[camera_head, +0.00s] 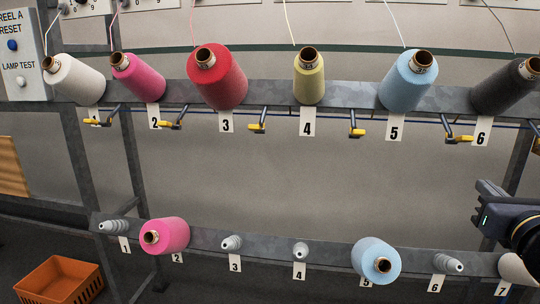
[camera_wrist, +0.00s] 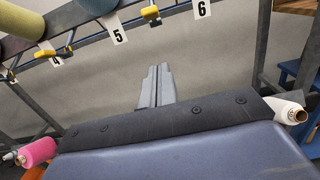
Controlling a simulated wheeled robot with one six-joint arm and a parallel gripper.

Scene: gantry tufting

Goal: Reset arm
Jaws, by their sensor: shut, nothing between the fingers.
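My gripper (camera_wrist: 155,85) shows in the wrist view with its two grey fingers together and nothing between them. It points toward the bare wall below the upper rail's tags 5 and 6. In the head view, my gripper (camera_head: 492,203) is at the right edge, above the lower rail's right end, partly cut off by the frame. It appears apart from the spools and pegs.
The upper rail (camera_head: 275,94) bears white, pink, red, yellow, light blue and dark spools. The lower rail (camera_head: 325,250) has a pink spool (camera_head: 164,236) at 2, blue (camera_head: 376,260) at 5 and white (camera_head: 514,268) at 7. Pegs 1, 3, 4 and 6 are bare. An orange crate (camera_head: 60,282) is lower left.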

